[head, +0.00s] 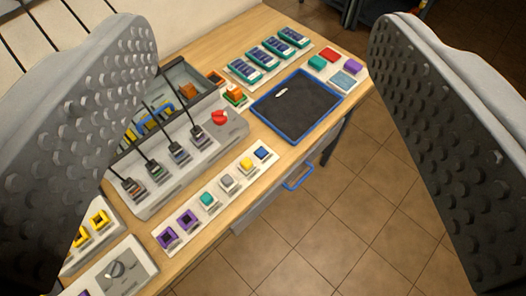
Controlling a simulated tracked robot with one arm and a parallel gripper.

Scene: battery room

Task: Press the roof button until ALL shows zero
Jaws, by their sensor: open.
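My gripper (262,38) is open, with one ridged grey finger at each side of the view and nothing between them. I cannot tell which thing is the roof button, and no readout with the word ALL can be read. A red knob-like part (219,117) sits on the far end of a grey box (228,131) on the wooden bench. A pale strip (217,197) along the front edge holds small square pieces in purple, teal, grey, yellow and blue. Several blue-and-teal units (268,57) stand in a row at the back. My fingers touch none of these.
A blue-rimmed dark tray (323,117) lies near the bench's right end, with a small white piece in it. Beyond it is a plate of coloured blocks (340,69). Thin black rods (155,127) rise from the grey box. A blue drawer handle (298,178) juts out below. Tiled floor (325,215) is clear.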

